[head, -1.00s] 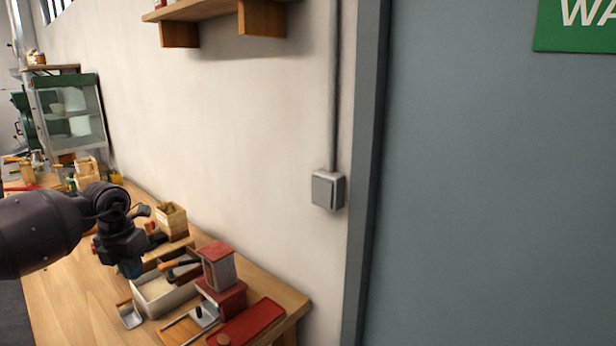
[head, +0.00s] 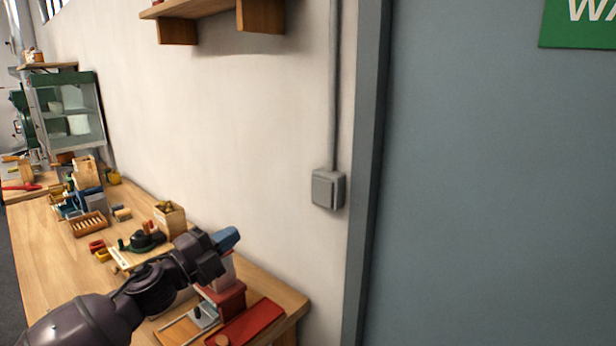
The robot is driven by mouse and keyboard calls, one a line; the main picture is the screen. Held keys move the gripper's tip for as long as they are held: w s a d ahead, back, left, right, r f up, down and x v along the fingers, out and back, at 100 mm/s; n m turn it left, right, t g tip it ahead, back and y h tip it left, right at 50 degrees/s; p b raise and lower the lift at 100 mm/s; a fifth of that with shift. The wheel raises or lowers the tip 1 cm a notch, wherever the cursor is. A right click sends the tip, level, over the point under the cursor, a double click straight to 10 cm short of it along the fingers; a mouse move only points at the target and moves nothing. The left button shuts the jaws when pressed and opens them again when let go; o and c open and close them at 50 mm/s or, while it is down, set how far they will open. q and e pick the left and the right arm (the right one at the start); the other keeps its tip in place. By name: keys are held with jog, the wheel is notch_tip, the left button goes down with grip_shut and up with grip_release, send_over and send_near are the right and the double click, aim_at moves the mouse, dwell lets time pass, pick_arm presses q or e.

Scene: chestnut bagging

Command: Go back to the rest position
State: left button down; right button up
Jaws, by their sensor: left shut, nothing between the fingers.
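My left gripper (head: 229,238) shows at the lower middle of the head view, with its arm coming in from the lower left. It is shut with nothing in it, and its blue-tipped fingers point right toward the wall. It is in front of the red and grey boxes (head: 226,298) near the right end of the wooden bench (head: 50,262) and hides part of them. I cannot tell how high above them it is. My right gripper is not in view.
A red flat item (head: 246,325) and a small tray (head: 187,327) lie at the bench's right end. A wooden box (head: 171,221), a slatted crate (head: 90,226) and a green-framed cabinet (head: 68,110) stand farther back. A switch box (head: 327,189) is on the wall beside a grey-blue door (head: 480,200).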

pick_arm(q)
jog(key=s+a+f+n+y, duration=0.3)
jog(key=s+f+n+y, duration=0.1)
jog(key=f+n, duration=0.25)
jog(key=s+a+f+n+t+y, duration=0.1)
jog(key=s+a+f+n+y, duration=0.2)
jog(key=f+n, duration=0.35)
jog(key=s+a+f+n+y, duration=0.2)
jog(key=s+f+n+y, duration=0.25)
jog(key=f, duration=0.35)
jog(key=s+a+f+n+g+y, duration=0.1)
jog(key=s+a+f+n+g, duration=0.1)
jog(key=s+f, duration=0.5)
jog(key=s+a+f+n+g+y, duration=0.2)
jog(key=s+f+n, duration=0.2)
jog(key=s+f, duration=0.4)
jog(key=s, duration=0.5)
jog(key=shift+s+n, duration=0.2)
jog(key=shift+n, duration=0.15)
